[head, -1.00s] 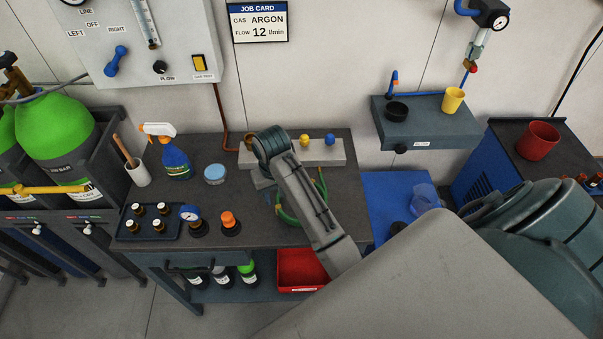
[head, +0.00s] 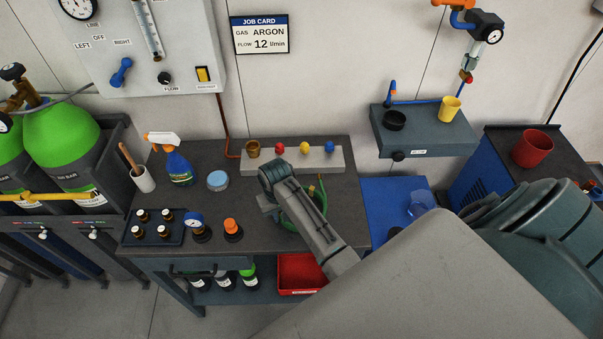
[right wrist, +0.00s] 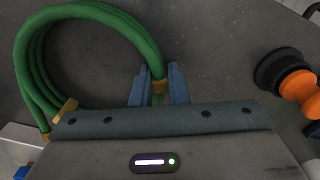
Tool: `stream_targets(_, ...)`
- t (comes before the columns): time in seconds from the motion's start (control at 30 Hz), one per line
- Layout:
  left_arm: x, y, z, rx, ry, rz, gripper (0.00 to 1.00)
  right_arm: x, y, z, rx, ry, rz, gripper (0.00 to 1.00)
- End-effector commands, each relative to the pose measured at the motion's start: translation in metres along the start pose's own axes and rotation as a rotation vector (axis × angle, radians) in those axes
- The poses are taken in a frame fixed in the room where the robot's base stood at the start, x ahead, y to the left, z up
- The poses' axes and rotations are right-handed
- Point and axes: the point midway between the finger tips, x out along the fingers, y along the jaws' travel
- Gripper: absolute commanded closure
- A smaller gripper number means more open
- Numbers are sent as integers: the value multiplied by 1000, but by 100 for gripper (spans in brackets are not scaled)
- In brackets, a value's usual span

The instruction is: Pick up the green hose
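The green hose (head: 320,200) lies as a coil on the bench, partly hidden behind my right arm in the head view. In the right wrist view the coiled hose (right wrist: 40,60) fills the upper left, with brass bands on it. My right gripper (head: 268,207) is low over the bench at the coil. My left gripper is not in view.
A grey block (head: 325,160) with colored knobs stands behind the coil. An orange-topped item (head: 232,229) and a blue gauge (head: 194,221) stand left of the gripper. A red bin (head: 300,274) is below the bench front. Bare bench lies around the light-blue tin (head: 217,180).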

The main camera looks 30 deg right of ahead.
Motion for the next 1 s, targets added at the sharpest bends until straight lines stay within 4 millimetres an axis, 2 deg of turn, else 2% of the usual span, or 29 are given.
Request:
stream_targets(0.47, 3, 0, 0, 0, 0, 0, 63, -4, 0, -1, 0, 4, 0, 100)
stream_targets(0.63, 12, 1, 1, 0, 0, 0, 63, -16, 0, -1, 0, 4, 0, 100)
stream_targets(0.77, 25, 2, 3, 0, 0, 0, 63, -34, 0, 0, 0, 6, -1, 100)
stream_targets(1.0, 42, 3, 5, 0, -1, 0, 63, -36, 23, 55, -1, 3, 2, 100)
